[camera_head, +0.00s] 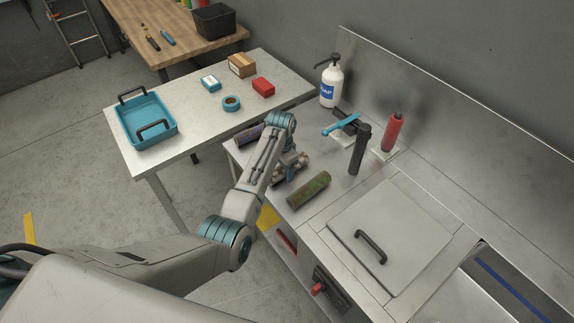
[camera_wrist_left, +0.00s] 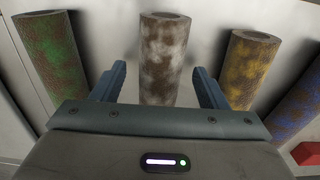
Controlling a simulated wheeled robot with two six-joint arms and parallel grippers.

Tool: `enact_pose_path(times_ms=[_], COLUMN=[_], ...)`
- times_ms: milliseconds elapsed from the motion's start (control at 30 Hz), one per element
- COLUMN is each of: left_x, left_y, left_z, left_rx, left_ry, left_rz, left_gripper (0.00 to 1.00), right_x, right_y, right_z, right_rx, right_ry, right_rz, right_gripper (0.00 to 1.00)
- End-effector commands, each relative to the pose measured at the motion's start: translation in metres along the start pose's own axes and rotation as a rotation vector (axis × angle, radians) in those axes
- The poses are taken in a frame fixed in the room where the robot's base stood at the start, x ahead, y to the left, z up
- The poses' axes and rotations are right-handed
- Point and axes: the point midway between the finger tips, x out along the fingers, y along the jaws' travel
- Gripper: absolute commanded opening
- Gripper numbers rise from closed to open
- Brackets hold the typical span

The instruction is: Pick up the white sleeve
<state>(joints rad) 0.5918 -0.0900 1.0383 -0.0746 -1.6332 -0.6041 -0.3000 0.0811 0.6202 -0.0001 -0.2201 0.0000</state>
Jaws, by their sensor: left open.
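The white sleeve (camera_wrist_left: 163,58), a tube mottled with brown rust, lies between the two fingers of my left gripper (camera_wrist_left: 160,82) in the left wrist view. The fingers are open, one on each side, with a gap to it. In the head view my left gripper (camera_head: 290,170) is over the white sleeve (camera_head: 278,174) on the metal counter and partly hides it. A green rusty sleeve (camera_head: 308,190) lies nearer; it also shows at left in the wrist view (camera_wrist_left: 55,52). A yellow sleeve (camera_wrist_left: 248,68) lies to the right of the white one. My right gripper is not in view.
A purple-blue sleeve (camera_head: 249,134) lies farther left along the counter. A black post (camera_head: 360,150), a soap bottle (camera_head: 331,84) and a red bottle (camera_head: 393,131) stand behind. A lid with a handle (camera_head: 390,235) lies right. A side table (camera_head: 190,110) holds a blue tray (camera_head: 165,140).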

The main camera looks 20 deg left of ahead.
Motion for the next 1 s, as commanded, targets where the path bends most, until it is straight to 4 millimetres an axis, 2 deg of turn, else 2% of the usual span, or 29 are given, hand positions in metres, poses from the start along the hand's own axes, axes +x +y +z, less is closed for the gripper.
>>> enact_pose_path(times_ms=[300,533,567,833,1000], left_x=[0.006,0.005,0.005,0.003,-0.018], left_y=[0.000,0.000,0.000,0.000,-0.001], left_z=[0.000,0.000,0.000,-0.001,-0.001], left_rx=[0.000,0.000,0.000,0.000,-0.001], left_ry=[0.001,0.001,0.001,0.003,0.006], left_rz=[-0.001,-0.001,-0.001,-0.002,-0.004], left_gripper=[0.65,0.20,0.18,0.18,0.18], right_x=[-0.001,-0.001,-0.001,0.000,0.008], right_y=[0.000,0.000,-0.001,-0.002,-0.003], right_z=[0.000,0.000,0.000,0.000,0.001], right_rx=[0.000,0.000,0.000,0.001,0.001], right_ry=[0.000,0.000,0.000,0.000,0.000], right_rz=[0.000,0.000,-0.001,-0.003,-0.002], right_gripper=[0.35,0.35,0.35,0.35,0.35])
